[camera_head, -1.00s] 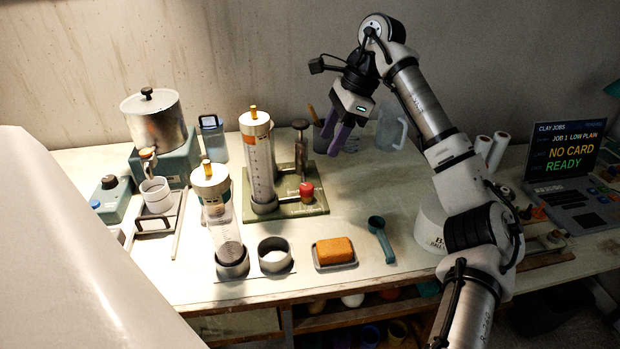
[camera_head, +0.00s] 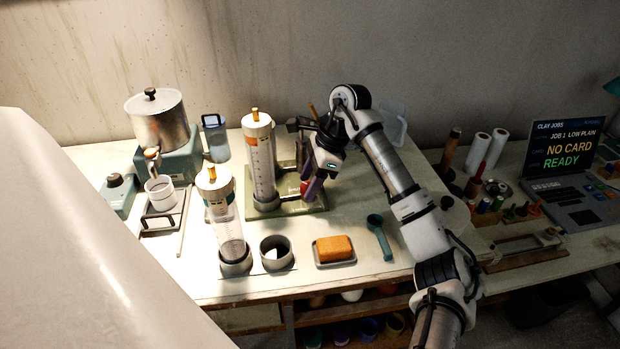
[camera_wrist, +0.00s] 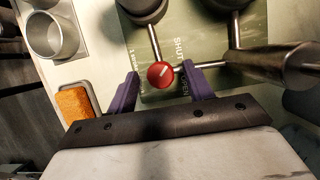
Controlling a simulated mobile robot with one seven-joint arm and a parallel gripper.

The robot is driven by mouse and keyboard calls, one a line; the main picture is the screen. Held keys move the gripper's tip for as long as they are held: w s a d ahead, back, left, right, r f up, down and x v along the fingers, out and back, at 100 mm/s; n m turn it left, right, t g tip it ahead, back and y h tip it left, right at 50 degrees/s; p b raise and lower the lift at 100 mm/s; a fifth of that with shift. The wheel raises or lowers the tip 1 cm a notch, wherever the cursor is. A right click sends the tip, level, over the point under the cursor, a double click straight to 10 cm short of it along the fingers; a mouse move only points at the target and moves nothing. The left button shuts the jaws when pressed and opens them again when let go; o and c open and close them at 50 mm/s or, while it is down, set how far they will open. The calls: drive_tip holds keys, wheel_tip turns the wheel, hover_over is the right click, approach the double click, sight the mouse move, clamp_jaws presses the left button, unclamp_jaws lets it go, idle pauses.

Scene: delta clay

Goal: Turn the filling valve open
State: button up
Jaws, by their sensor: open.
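The filling valve is a round red knob (camera_wrist: 160,75) with a white mark, on a metal pipe over a green base plate (camera_wrist: 195,20) lettered SHUT and, partly covered, what reads as OPEN. In the wrist view my gripper (camera_wrist: 160,73) is open, with one purple finger on each side of the knob and visible gaps to it. In the head view my gripper (camera_head: 312,184) hangs low over the plate and partly hides the red knob (camera_head: 304,188). A clear cylinder with a yellow-tipped cap (camera_head: 262,160) stands upright on the plate, left of the knob.
A metal post with a side rod (camera_wrist: 285,65) stands close right of my fingers in the wrist view. A second clear cylinder (camera_head: 228,225), an empty-looking grey cup (camera_head: 276,253) and an orange sponge (camera_head: 334,248) are at the front.

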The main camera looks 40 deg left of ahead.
drive_tip(key=c, duration=1)
drive_tip(key=shift+o, duration=0.2)
